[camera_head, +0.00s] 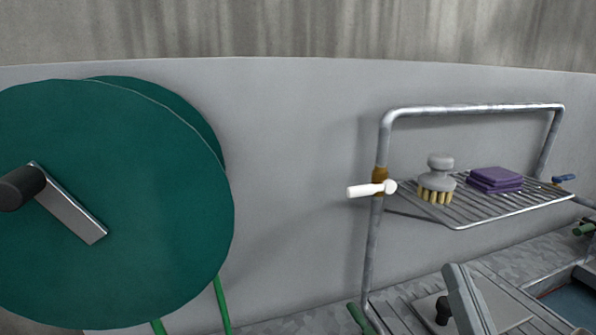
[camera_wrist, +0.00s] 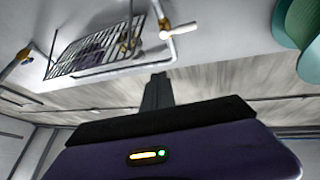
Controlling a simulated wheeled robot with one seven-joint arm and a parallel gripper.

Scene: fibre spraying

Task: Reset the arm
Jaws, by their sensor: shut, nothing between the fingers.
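My gripper (camera_wrist: 158,82) shows in the wrist view, its dark fingers together and nothing between them. It points towards the wall and is clear of the rack and the reel there. In the head view I cannot make out my gripper. The wrist picture is turned over, with the wire rack (camera_wrist: 88,52) at the upper left and the green reel (camera_wrist: 308,62) at the right edge.
A large green hose reel (camera_head: 120,215) with a crank fills the left. A pipe frame (camera_head: 470,109) carries a white-handled valve (camera_head: 368,189) and a wire rack (camera_head: 475,212). On the rack are a brush (camera_head: 437,180) and purple sponges (camera_head: 494,180). A basin (camera_head: 570,302) is lower right.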

